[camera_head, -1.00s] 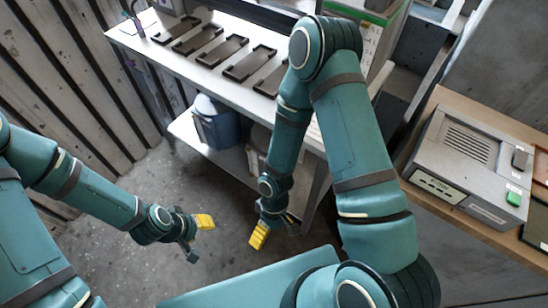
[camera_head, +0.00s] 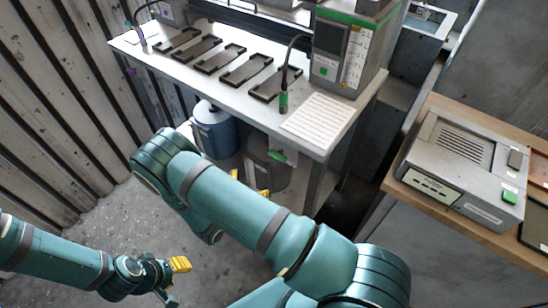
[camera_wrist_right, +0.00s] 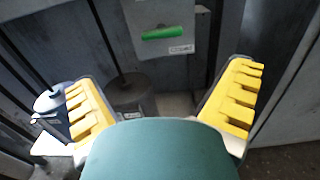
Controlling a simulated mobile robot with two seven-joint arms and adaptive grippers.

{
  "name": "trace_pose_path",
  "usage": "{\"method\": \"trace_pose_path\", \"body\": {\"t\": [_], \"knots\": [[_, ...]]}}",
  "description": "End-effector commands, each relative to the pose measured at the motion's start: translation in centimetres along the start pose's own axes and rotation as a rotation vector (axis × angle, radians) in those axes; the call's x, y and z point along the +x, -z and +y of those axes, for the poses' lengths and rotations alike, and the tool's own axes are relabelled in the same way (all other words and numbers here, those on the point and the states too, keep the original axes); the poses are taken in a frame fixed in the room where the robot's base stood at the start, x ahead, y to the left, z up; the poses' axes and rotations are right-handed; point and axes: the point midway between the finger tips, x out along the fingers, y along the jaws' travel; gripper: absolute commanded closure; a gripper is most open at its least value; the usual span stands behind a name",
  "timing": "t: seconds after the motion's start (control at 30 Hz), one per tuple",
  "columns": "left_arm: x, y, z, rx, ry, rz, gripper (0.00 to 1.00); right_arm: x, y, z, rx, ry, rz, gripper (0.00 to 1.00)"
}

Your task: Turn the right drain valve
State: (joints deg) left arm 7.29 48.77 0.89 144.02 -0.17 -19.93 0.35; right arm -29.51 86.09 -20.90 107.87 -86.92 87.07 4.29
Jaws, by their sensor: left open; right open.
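A green bar handle (camera_wrist_right: 162,33) sits on a grey plate (camera_wrist_right: 181,16) with a small label in the right wrist view. It lies nearly level, ahead of my right gripper and apart from it. In the head view a green handle (camera_head: 283,157) shows under the white table; I take it for the right drain valve. My right gripper (camera_wrist_right: 162,104) is open and empty, its yellow fingers spread. In the head view its yellow fingertips (camera_head: 250,183) show partly behind my right arm. My left gripper (camera_head: 175,281) is open and empty over the floor at lower left.
A blue container (camera_head: 217,133) and a dark container (camera_head: 262,168) stand under the white table (camera_head: 215,88). Dark trays (camera_head: 220,58) lie on its top. A grey machine (camera_head: 463,165) stands on the wooden bench at right. Floor is clear at lower left.

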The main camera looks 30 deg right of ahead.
Motion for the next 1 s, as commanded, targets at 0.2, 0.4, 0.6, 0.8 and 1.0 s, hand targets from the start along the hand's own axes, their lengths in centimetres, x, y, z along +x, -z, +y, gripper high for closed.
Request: {"method": "trace_pose_path", "body": {"t": [0.2, 0.4, 0.6, 0.8, 1.0], "knots": [[0.2, 0.0, -0.1, 0.0, 0.0, 0.001, 0.57, 4.0, 0.1, -0.2, 0.0, 0.008, 0.002, 0.0], [0.4, 0.1, -0.2, 0.0, 0.0, 0.002, 0.57, 8.0, 0.1, -0.2, 0.0, 0.008, 0.003, 0.0], [0.6, 0.1, -0.2, 0.0, 0.0, 0.003, 0.57, 11.0, 0.1, -0.2, 0.001, 0.007, 0.004, 0.0], [0.7, 0.1, -0.3, 0.0, 0.0, 0.004, 0.57, 12.4, 0.1, -0.2, -0.001, 0.006, 0.004, 0.0], [0.7, 0.1, -0.3, 0.0, 0.0, 0.004, 0.57, 12.6, 0.1, -0.2, -0.001, 0.005, 0.005, 0.0]]}}
